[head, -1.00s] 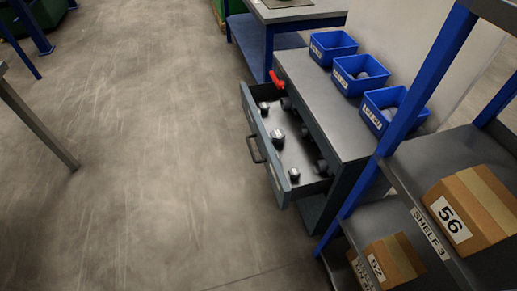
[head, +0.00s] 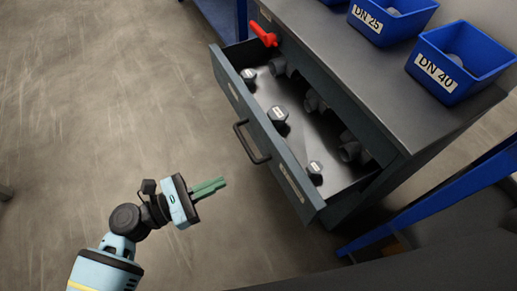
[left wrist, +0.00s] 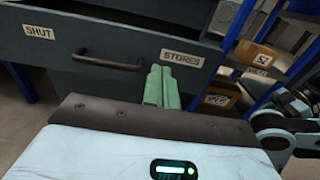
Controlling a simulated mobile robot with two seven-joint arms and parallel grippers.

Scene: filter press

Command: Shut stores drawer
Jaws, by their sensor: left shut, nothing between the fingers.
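The stores drawer (head: 262,132) stands pulled out from the grey cabinet, with several dark fittings lying inside. Its front has a dark bar handle (head: 250,142). In the left wrist view the drawer front (left wrist: 125,62) carries a "STORES" label (left wrist: 182,57) and a "SHUT" label (left wrist: 38,31). My left gripper (head: 222,184) is shut and empty, in front of the drawer and below the handle in the head view. In the left wrist view its green fingertips (left wrist: 160,80) overlap the drawer front right of the handle; I cannot tell whether they touch. My right gripper is not in view.
A red lever (head: 263,34) sits at the cabinet's far end, above the drawer. Blue bins, including one marked DN 40 (head: 461,62), stand on the cabinet top. A blue-framed shelf (head: 440,195) is at the right.

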